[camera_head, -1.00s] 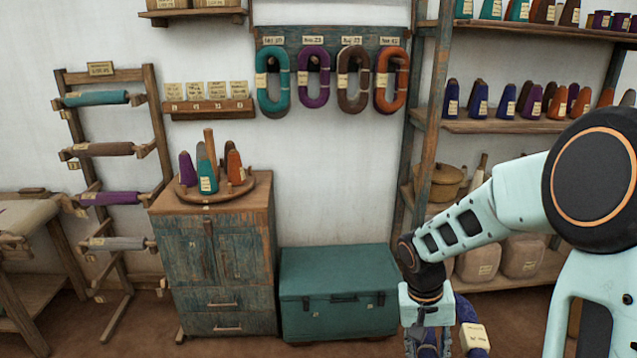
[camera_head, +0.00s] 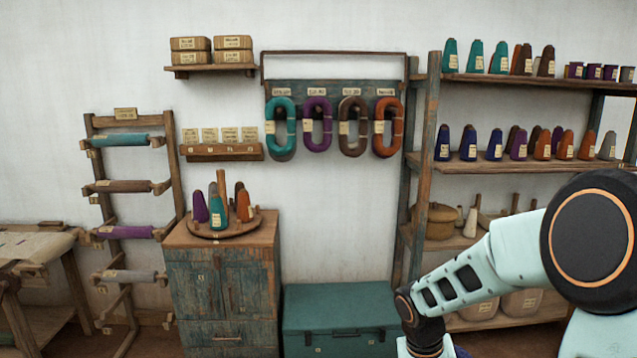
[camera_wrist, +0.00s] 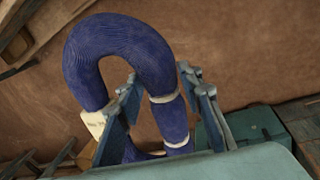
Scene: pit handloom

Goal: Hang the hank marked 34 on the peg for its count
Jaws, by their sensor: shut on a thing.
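In the wrist view a dark blue hank (camera_wrist: 128,45) forms a thick loop with pale ties and a cream tag (camera_wrist: 95,122); the tag's writing is too small to read. My gripper (camera_wrist: 162,85) is shut on one side of the loop, a finger on each side. In the head view my gripper is mostly cut off below the bottom edge. The peg rail (camera_head: 335,92) on the back wall carries a teal hank (camera_head: 281,128), a purple hank (camera_head: 318,125), a brown hank (camera_head: 352,127) and an orange hank (camera_head: 387,127).
A teal chest (camera_head: 340,305) stands below the rail, with a wooden cabinet (camera_head: 225,260) and cone tray to its left. A rack with wound rolls (camera_head: 122,186) stands further left. Open shelves (camera_head: 510,165) with cones rise at right, behind my arm. Wall between rail and chest is clear.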

